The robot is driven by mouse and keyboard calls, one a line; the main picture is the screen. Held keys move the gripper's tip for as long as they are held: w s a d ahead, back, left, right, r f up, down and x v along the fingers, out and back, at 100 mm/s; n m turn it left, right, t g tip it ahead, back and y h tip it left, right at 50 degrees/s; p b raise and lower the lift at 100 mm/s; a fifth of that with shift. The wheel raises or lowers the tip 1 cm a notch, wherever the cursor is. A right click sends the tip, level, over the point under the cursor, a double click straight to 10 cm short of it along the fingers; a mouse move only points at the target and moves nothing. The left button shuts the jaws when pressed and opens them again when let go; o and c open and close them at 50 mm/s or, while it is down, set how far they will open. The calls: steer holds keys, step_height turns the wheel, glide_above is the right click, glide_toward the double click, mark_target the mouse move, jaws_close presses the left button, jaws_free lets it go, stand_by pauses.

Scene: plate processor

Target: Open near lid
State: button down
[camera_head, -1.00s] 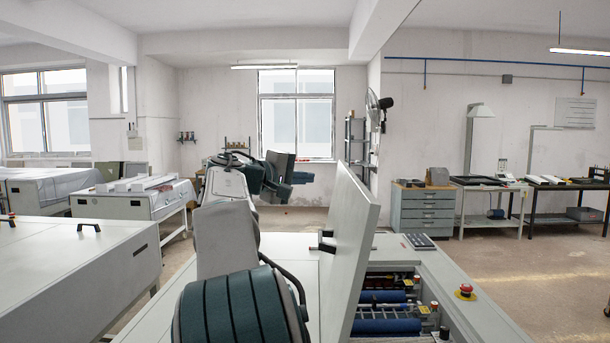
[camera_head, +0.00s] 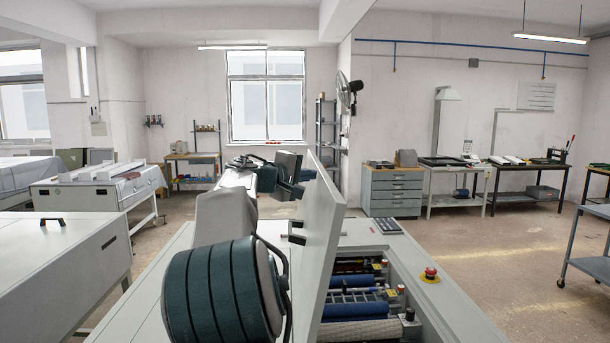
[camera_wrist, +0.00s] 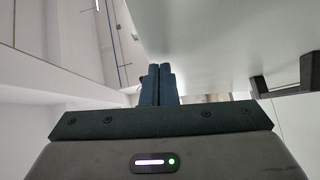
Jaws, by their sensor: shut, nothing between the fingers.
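The near lid (camera_head: 322,240) is a flat grey panel standing steeply up on the white machine, leaning a little to the right at its top. Its dark handle (camera_head: 296,232) is on the left face; it also shows at the right in the wrist view (camera_wrist: 285,88). My gripper (camera_head: 309,175) is at the lid's far upper part, on the handle side. In the wrist view my fingers (camera_wrist: 160,84) are together and empty, close beside the pale lid face (camera_wrist: 230,40). Whether they touch it I cannot tell.
The opened bay shows blue rollers (camera_head: 355,307). A red emergency button (camera_head: 430,273) and a keypad (camera_head: 388,227) are on the machine top. Another white machine (camera_head: 60,265) stands at the left. A drawer cabinet (camera_head: 392,192) is at the back; the floor (camera_head: 500,265) at right is mostly open.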

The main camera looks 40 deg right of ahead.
steer(key=s+d+f+b, duration=0.1)
steer(key=s+d+b, duration=0.2)
steer(key=s+d, duration=0.1)
steer(key=shift+s+d+f+b, duration=0.2)
steer(key=shift+s+d+b, duration=0.15)
steer(key=shift+d, duration=0.5)
steer(key=w+a, duration=0.1)
steer(key=a, duration=0.1)
steer(key=w+a+r+b, duration=0.1)
steer(key=a, duration=0.1)
steer(key=w+a, duration=0.1)
steer(key=shift+a+r, duration=0.15)
steer(key=shift+a, duration=0.25)
steer(key=s+a+r+b, duration=0.1)
steer(key=a+r+b, duration=0.1)
steer(key=a, duration=0.4)
steer(key=shift+s+a+r, duration=0.25)
steer(key=shift+s+a, duration=0.05)
steer(key=shift+a, duration=0.1)
